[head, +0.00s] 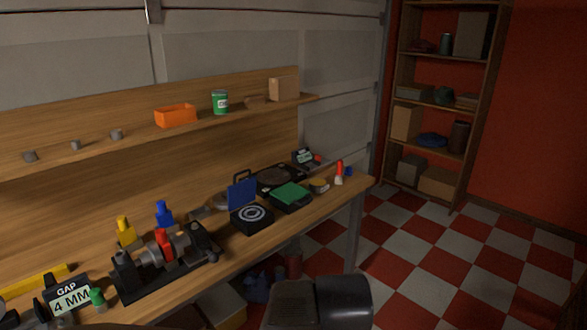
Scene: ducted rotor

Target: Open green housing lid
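The green housing lid (290,193) lies flat on a low dark square housing near the right part of the workbench. It looks closed, and what is under it is hidden. To its left, a similar black housing (252,221) has its blue lid (242,194) standing upright, with a round ringed part showing on top. My gripper is not in view; only a dark part of my arm shows at the bottom middle, in front of the bench.
A dark round-topped device (275,180) sits behind the green lid, and a small yellowish round piece (319,185) sits right of it. A red-and-white bottle (339,173) stands near the right end. A black fixture (165,262) fills the left front. Checkered floor (430,255) is clear at right.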

